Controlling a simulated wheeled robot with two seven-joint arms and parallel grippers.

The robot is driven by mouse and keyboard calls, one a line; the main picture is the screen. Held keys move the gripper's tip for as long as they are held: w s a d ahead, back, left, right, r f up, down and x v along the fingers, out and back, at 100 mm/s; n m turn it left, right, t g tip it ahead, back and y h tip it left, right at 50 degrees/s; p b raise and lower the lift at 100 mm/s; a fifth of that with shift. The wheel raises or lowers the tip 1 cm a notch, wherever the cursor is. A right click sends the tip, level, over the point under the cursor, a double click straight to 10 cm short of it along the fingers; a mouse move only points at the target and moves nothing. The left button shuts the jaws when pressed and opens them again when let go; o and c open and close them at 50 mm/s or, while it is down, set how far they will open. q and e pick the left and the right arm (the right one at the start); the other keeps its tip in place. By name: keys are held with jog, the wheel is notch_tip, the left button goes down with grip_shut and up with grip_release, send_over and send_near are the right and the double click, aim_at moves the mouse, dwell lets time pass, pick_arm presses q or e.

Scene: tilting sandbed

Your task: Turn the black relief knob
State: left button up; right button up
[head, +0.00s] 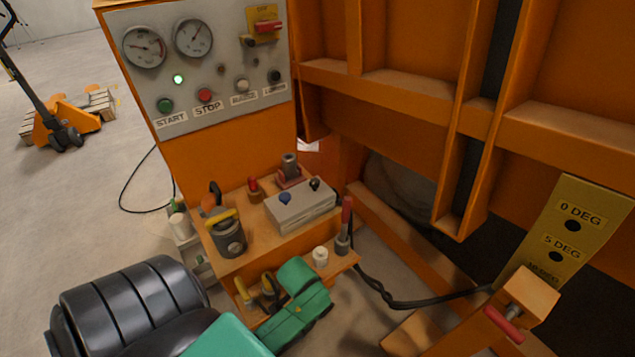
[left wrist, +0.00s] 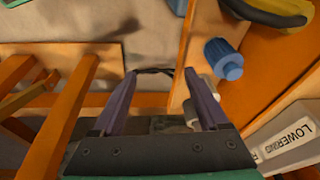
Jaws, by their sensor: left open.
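A grey box (head: 303,212) sits on the orange shelf, with a small black knob (head: 314,184) and a blue knob (head: 285,198) on top. No label on the black knob is readable. My left arm comes in from the bottom in the head view, and its green hand end is in front of the shelf, below and apart from the box. Its fingertips are not clear there. In the left wrist view my left gripper (left wrist: 162,72) is open, with nothing held between its fingers. A box with a LOWERING label (left wrist: 293,140) shows at the right. My right gripper is out of view.
A yellow degree plate (head: 570,230) is at the far right.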

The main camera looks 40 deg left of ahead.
pick_arm(q)
jog(key=w+a+r+n+y, duration=0.25)
jog(key=w+a+r, duration=0.35)
jog(key=r, duration=0.4)
jog(key=n+g+y+b, duration=0.1)
jog(key=n, duration=1.2)
send_near(315, 182)
jog(key=shift+m, duration=0.25)
jog(key=b+x, duration=0.1)
jog(key=x, duration=0.8)
jog(key=shift+w, duration=0.1)
jog(key=shift+r, duration=0.1)
grip_shut()
